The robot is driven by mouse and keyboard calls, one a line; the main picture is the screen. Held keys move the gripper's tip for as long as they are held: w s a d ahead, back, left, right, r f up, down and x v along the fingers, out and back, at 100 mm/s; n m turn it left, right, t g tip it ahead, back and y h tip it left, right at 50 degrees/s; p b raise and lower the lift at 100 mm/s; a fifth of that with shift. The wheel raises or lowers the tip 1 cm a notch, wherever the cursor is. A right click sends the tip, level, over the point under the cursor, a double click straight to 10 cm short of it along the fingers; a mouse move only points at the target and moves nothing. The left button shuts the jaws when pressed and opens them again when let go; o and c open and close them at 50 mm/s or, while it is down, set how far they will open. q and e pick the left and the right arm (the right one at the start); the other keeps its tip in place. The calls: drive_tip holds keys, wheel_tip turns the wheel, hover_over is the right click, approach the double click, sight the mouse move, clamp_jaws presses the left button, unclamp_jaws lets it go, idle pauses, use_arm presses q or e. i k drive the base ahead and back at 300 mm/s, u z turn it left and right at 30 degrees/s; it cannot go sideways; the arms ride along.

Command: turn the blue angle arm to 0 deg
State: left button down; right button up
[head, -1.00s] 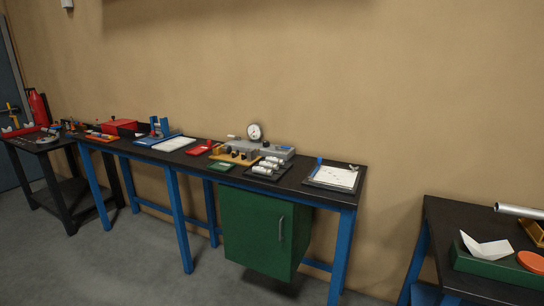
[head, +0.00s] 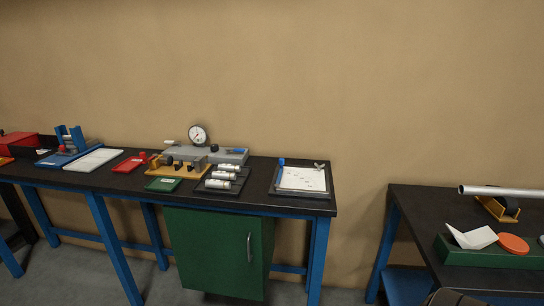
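Several blue parts show, and I cannot tell which is the angle arm. A small blue lever (head: 234,150) lies on the right end of a grey block with a dial gauge (head: 197,135). A small blue piece (head: 281,162) sits at the back left corner of a dark tray (head: 272,191) holding a white sheet (head: 302,178). A blue upright fixture (head: 70,140) stands further left on the same bench. No angle marks are readable. Neither of my grippers is in view.
The black-topped bench (head: 258,186) has blue legs and a green cabinet (head: 215,245) below. A second bench (head: 425,212) at right carries a metal tube (head: 500,190), a green box (head: 450,250) and an orange disc (head: 513,243). A floor gap separates the benches.

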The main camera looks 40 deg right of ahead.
sight(281, 162)
drive_tip(key=z, duration=0.5)
drive_tip(key=i, duration=0.7)
drive_tip(key=z, duration=0.6)
